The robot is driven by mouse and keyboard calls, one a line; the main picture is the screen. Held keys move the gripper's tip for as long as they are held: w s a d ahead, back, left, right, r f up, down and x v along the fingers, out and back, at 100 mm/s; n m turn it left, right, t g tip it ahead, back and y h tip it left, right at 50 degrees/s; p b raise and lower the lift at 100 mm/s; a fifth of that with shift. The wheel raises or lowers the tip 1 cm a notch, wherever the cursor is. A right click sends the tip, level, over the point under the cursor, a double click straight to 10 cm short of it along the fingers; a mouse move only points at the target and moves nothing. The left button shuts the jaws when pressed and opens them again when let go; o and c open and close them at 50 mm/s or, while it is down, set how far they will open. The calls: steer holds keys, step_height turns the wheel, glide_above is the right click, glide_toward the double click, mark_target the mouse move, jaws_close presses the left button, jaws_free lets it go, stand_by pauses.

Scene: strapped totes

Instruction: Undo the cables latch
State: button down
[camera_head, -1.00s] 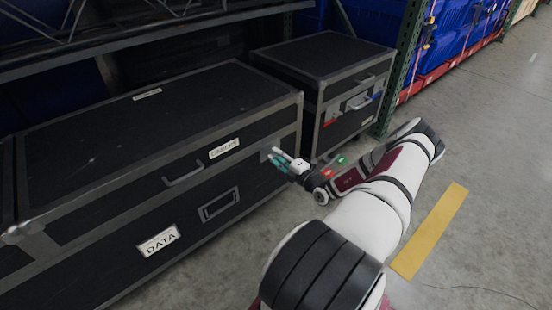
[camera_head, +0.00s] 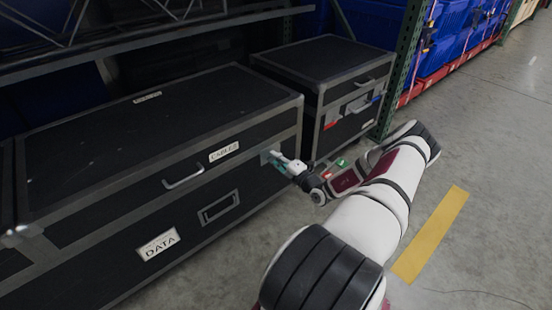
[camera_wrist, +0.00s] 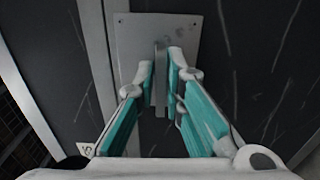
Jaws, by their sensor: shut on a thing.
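The large black case with the CABLES label (camera_head: 224,152) stands at the left, its lid down. Its right-hand latch shows in the wrist view as a grey plate (camera_wrist: 186,32) with an upright grey lever (camera_wrist: 160,75) standing out from it. My gripper (camera_head: 272,157) is at this latch, near the case's right front corner. In the wrist view my gripper (camera_wrist: 161,82) has its two teal and white fingers on either side of the lever, shut on it. The fingers hide part of the lever and plate. Another latch (camera_head: 20,232) shows at the case's left end.
A lower front with a DATA label (camera_head: 158,243) lies below. A smaller black case (camera_head: 325,60) stands behind to the right, beside a green rack post (camera_head: 400,70). Open grey floor (camera_head: 490,150) with a yellow stripe (camera_head: 430,232) lies to the right.

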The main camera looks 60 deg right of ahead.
steer(key=n+p, duration=0.3)
steer(key=n, duration=0.2)
steer(key=n+p, duration=0.2)
steer(key=n, duration=0.3)
steer(key=shift+p, duration=0.3)
steer(key=n+p, duration=0.1)
steer(key=n, duration=0.2)
steer(key=shift+n, duration=0.4)
steer(key=shift+f+n+p, duration=0.1)
steer(key=shift+n+p, duration=0.5)
steer(key=shift+n, duration=1.3)
steer(key=shift+s, duration=0.1)
steer(key=c, duration=1.8)
jaws_free()
steer(key=shift+o, duration=0.2)
